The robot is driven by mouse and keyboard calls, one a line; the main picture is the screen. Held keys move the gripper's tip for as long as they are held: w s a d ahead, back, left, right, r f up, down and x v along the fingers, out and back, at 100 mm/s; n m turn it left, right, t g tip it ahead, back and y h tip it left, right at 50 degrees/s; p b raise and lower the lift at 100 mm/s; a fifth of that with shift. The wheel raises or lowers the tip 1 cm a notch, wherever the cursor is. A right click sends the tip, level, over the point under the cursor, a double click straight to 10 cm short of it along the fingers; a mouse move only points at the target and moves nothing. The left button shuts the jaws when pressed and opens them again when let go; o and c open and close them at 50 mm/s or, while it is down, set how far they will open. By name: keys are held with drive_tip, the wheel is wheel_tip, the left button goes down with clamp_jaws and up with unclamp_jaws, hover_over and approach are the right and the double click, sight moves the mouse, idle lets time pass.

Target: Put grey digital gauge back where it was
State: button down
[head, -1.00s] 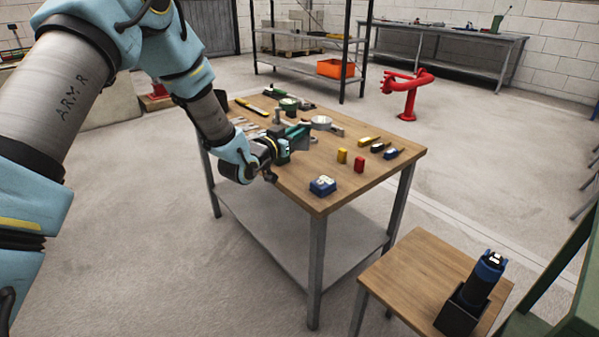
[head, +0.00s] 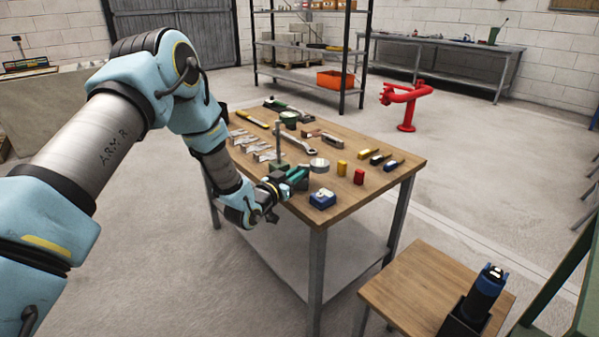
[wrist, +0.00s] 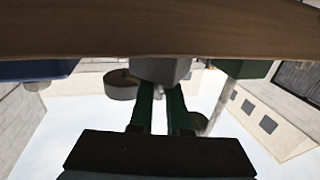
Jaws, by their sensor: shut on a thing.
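My gripper (head: 290,184) is at the near left edge of the wooden workbench (head: 385,188), low over its top. In the wrist view, its two green fingers (wrist: 160,108) are shut on a grey block-like body (wrist: 160,70), which I take to be the grey digital gauge. Only part of the gauge shows, close to the wooden edge (wrist: 160,28); I cannot tell whether it touches the bench. In the head view the gauge is hidden by my gripper and cannot be made out.
Yellow (head: 341,168) and red (head: 359,176) cylinders stand further right. A small table (head: 415,285) holds a blue-black device (head: 486,290).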

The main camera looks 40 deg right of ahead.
drive_tip(key=c, duration=1.3)
unclamp_jaws()
drive_tip(key=shift+f, duration=0.15)
drive_tip(key=o, duration=0.4)
drive_tip(key=shift+r, duration=0.3)
drive_tip(key=b+v, duration=0.1)
drive_tip(key=v, duration=1.1)
drive_tip(key=shift+f, duration=0.1)
drive_tip(key=o, duration=0.9)
